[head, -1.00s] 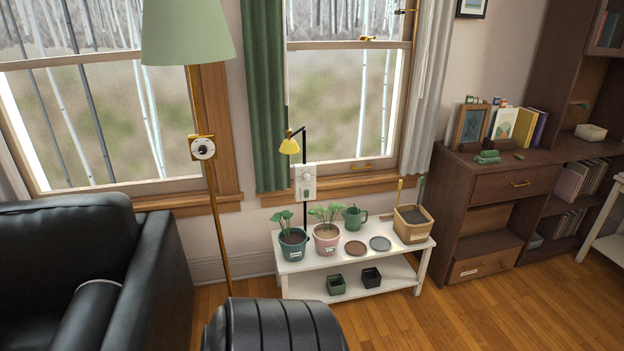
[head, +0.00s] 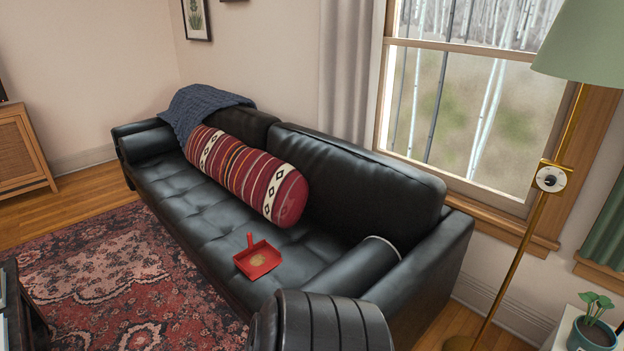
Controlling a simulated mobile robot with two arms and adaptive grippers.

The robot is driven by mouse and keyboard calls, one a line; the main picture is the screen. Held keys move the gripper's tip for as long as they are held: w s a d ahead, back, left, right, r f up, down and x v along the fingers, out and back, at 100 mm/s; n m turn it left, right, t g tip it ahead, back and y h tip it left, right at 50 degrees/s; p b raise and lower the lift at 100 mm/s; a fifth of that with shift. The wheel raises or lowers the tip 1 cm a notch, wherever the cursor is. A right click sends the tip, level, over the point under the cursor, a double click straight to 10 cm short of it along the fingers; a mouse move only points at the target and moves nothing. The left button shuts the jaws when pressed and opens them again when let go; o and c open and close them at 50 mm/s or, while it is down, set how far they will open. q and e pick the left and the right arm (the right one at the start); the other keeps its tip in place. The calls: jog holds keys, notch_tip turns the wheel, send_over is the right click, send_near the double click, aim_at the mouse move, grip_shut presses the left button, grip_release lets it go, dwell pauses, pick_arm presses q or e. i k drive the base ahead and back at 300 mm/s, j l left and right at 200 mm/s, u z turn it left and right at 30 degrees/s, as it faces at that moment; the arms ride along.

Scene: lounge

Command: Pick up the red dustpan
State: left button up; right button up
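The red dustpan (head: 260,262) lies on the seat of the black leather sofa (head: 205,225), toward its right end. Its short handle points up and back, and a small tan patch of something shows in its pan. It rests in front of the striped red bolster.
A striped red bolster (head: 247,177) and a dark blue knitted blanket (head: 200,110) lie on the sofa. A patterned red rug (head: 120,275) covers the floor in front. A brass floor lamp (head: 527,235) and a potted plant (head: 592,330) stand at the right.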

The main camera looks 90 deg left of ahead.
aim_at(261, 257)
jog(key=u, duration=3.2)
jog(key=z, duration=1.65)
jog(key=u, duration=1.65)
jog(key=i+j, duration=0.15)
jog(key=j, duration=0.2)
jog(key=i+j, duration=0.1)
jog(key=j, duration=0.2)
jog(key=i+j+z, duration=0.1)
jog(key=j, duration=0.25)
jog(key=i+j, duration=0.15)
jog(key=j, duration=0.15)
jog(key=i+j+z, duration=0.1)
jog(key=j, duration=0.25)
